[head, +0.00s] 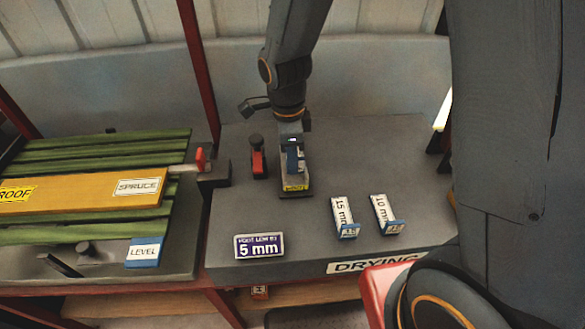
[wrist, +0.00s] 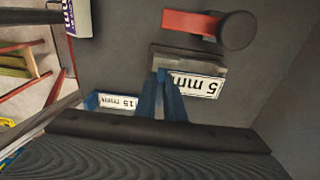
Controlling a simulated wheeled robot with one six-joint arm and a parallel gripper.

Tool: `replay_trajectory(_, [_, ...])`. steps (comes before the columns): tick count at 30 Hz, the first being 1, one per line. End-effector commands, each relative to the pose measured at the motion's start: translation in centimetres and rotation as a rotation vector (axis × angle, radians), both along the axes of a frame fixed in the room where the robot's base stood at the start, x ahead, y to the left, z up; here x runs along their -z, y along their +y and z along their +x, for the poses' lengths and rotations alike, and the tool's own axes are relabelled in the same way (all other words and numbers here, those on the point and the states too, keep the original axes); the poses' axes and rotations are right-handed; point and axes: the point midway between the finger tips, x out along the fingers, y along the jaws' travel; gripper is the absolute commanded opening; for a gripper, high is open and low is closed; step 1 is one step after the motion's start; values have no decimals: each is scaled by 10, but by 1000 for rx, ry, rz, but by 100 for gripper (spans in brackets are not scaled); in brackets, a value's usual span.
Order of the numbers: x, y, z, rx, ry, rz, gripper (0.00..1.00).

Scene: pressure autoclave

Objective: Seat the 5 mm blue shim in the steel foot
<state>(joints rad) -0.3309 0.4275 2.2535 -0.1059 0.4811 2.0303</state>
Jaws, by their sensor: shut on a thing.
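My gripper (head: 291,148) points down over the bench and is shut on the blue 5 mm shim (head: 293,160). The steel foot, a grey block with a yellow tag (head: 295,187), stands directly below my gripper. A grey bar (wrist: 185,60), which seems to be part of the foot, lies close to the label. The dark jaw hides the lower wrist view. I cannot tell whether the shim touches the foot.
A red and black clamp (head: 257,160) stands just left of the foot. The 15 mm (head: 342,212) and 10 mm (head: 383,210) shims lie at right. Green slats with a spruce board (head: 90,192) are at left.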

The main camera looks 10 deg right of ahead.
Motion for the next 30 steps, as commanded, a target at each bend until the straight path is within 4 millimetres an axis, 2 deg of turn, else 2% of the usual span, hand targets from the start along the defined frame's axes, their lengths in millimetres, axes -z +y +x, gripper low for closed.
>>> replay_trajectory(3, [17,-1,-1,0,5,-2,0])
replay_trajectory(7, [29,0,-1,0,3,-1,0])
replay_trajectory(20, [35,0,0,0,1,0,0])
replay_trajectory(21, [36,0,0,0,1,0,10])
replay_trajectory(24, [35,0,0,0,1,0,27])
replay_trajectory(30, [35,0,0,0,0,0,28])
